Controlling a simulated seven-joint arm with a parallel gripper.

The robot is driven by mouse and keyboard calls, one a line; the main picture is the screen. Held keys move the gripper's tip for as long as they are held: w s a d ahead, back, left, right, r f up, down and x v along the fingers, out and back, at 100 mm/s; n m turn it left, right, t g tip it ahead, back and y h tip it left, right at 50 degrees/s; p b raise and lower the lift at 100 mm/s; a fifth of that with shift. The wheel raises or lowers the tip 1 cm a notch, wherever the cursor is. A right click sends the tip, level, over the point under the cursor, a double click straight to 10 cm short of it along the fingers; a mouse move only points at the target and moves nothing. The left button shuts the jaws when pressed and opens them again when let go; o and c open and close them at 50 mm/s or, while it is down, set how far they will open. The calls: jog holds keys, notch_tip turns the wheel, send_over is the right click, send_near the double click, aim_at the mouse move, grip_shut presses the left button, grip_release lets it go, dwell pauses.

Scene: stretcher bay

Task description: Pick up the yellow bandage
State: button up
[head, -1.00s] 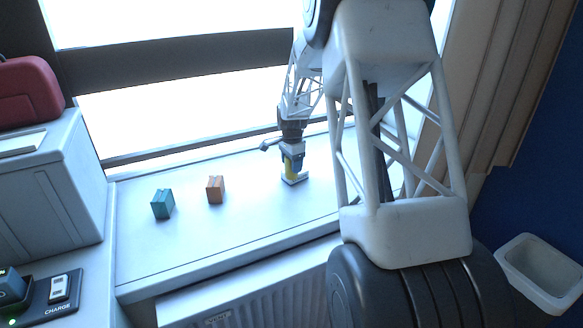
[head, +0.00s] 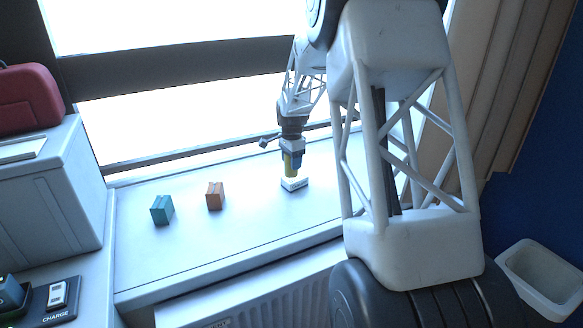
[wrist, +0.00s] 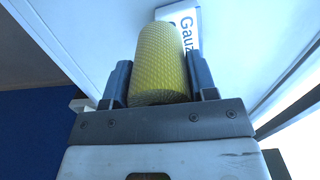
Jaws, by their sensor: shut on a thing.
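The yellow bandage (head: 291,166) is a textured cylinder, held upright below my gripper (head: 292,158) over the windowsill. In the wrist view the yellow bandage (wrist: 160,50) fills the space between the two dark fingers of my gripper (wrist: 159,80), one on each side. My gripper is shut on it. In the head view the fingers partly cover the bandage. A white gauze box (head: 295,184) lies on the sill just below it in the picture. In the wrist view this gauze box (wrist: 187,22), with its "Gauze" lettering partly hidden, shows beyond the bandage.
A teal box (head: 162,208) and an orange box (head: 215,196) stand on the white windowsill (head: 240,225) to the left, with clear sill between them and the gauze. A window frame runs behind. A white bin (head: 543,282) is at the lower right.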

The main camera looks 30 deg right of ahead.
jog(key=s+a, duration=0.2)
jog(key=s, duration=0.5)
jog(key=s+a+r, duration=0.1)
jog(key=s+a, duration=0.1)
jog(key=s, duration=0.6)
jog(key=shift+a, duration=0.3)
jog(key=shift+d+r, duration=0.1)
jog(key=shift+w+d+r+n, duration=0.1)
jog(key=shift+w+d+n, duration=0.65)
jog(key=shift+n, duration=0.35)
jog(key=shift+w+d+n, duration=0.5)
jog(key=shift+w+n, duration=0.3)
jog(key=shift+n, duration=0.3)
jog(key=shift+w, duration=0.1)
send_near(295, 181)
jog(key=w, duration=0.1)
jog(key=w+d, duration=0.1)
jog(key=shift+w+d, duration=0.15)
jog(key=shift+w, duration=0.2)
jog(key=shift+f, duration=1.85)
jog(key=shift+f, duration=0.1)
